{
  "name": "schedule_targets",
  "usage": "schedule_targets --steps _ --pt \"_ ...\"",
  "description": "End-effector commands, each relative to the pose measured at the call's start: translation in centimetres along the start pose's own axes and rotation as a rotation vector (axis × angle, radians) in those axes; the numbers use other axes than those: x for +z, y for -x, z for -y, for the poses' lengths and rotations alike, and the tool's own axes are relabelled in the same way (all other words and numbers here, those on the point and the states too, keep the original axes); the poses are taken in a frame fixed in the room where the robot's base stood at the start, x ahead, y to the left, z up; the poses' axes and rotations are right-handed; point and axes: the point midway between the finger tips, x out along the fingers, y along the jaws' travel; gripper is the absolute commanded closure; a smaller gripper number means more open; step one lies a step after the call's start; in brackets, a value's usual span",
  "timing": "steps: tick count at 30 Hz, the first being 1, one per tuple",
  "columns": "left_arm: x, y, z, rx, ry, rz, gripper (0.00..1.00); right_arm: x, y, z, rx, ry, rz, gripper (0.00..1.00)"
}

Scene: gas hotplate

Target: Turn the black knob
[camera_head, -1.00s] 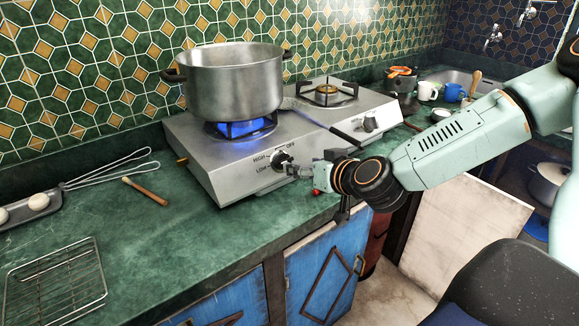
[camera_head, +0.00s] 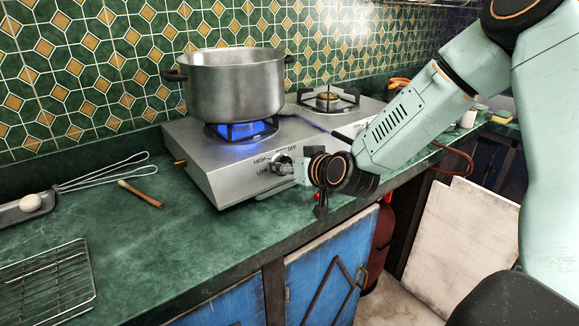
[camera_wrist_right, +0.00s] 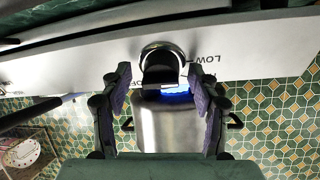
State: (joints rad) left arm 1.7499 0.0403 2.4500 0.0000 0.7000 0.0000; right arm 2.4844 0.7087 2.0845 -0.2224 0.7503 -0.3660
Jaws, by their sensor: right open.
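The black knob (camera_head: 280,161) is on the sloped front of the steel hotplate (camera_head: 222,172), by the HIGH, LOW and OFF marks. My right gripper (camera_head: 288,168) is at the knob and partly covers it in the head view. In the right wrist view the knob (camera_wrist_right: 162,64) shows between the tips of my open right gripper (camera_wrist_right: 160,75), with a gap on each side. A blue flame (camera_head: 240,129) burns on the left burner. My left gripper is not in view.
A steel pot (camera_head: 232,84) stands over the lit burner. The right burner (camera_head: 328,97) is bare and shows no flame. A whisk (camera_head: 108,179), a wooden-handled tool (camera_head: 141,194) and a wire rack (camera_head: 45,285) lie on the green counter at left.

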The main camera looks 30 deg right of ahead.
Motion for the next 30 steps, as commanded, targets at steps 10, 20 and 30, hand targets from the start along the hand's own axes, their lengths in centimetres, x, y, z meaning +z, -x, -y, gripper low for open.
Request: schedule_targets --steps 10,20,30 --pt "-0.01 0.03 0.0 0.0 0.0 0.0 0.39 0.0 0.03 -0.01 0.0 0.0 0.0 0.59" --pt "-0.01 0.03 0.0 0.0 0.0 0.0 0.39 0.05 0.04 -0.03 0.001 0.0 0.001 0.88" --pt "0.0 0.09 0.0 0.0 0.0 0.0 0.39 0.07 0.05 0.04 0.006 -0.037 0.005 0.93"
